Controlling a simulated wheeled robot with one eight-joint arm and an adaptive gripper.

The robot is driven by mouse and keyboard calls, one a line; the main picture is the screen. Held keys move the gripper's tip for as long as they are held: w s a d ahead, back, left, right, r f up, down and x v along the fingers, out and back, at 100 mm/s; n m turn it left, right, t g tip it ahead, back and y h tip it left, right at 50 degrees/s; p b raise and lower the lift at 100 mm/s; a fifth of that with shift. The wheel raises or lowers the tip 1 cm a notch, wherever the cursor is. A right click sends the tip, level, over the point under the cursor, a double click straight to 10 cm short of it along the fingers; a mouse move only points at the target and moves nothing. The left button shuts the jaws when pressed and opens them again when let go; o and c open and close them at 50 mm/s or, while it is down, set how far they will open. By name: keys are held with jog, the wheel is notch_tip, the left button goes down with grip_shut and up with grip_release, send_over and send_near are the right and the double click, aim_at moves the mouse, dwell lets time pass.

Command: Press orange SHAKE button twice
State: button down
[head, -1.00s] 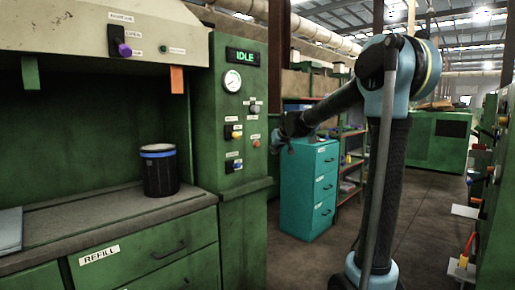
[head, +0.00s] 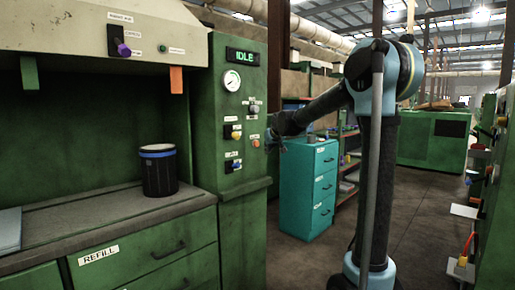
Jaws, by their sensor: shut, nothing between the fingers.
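A small round orange-red button (head: 255,143) sits on the right part of the green control panel (head: 235,206). Its label is too small to read, so I cannot confirm that it says SHAKE. My gripper (head: 269,142) is shut and empty, just right of this button at about its height. The gripper's tip is small and dark, and I cannot tell whether it touches the button.
The panel also has a gauge (head: 232,81), a grey knob (head: 254,107) and a yellow control (head: 237,132). A dark canister with a blue band (head: 158,172) stands on the left counter. A teal drawer cabinet (head: 309,190) stands behind my gripper.

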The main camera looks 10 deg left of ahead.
jog(key=shift+w+a, duration=1.1)
jog(key=shift+a, duration=0.3)
jog(key=shift+w+a, duration=0.1)
jog(key=shift+a, duration=0.05)
dwell(0.4)
jog(key=shift+w+a, duration=0.1)
jog(key=shift+a, duration=0.1)
jog(key=shift+w+a, duration=0.2)
jog(key=shift+a, duration=0.05)
dwell(0.9)
dwell(0.4)
jog(key=shift+s+d, duration=0.45)
jog(key=shift+d, duration=0.15)
jog(key=shift+s+d, duration=0.1)
jog(key=shift+s+d, duration=0.75)
jog(key=shift+d, duration=0.2)
jog(key=shift+s+d, duration=0.7)
jog(key=shift+d, duration=0.2)
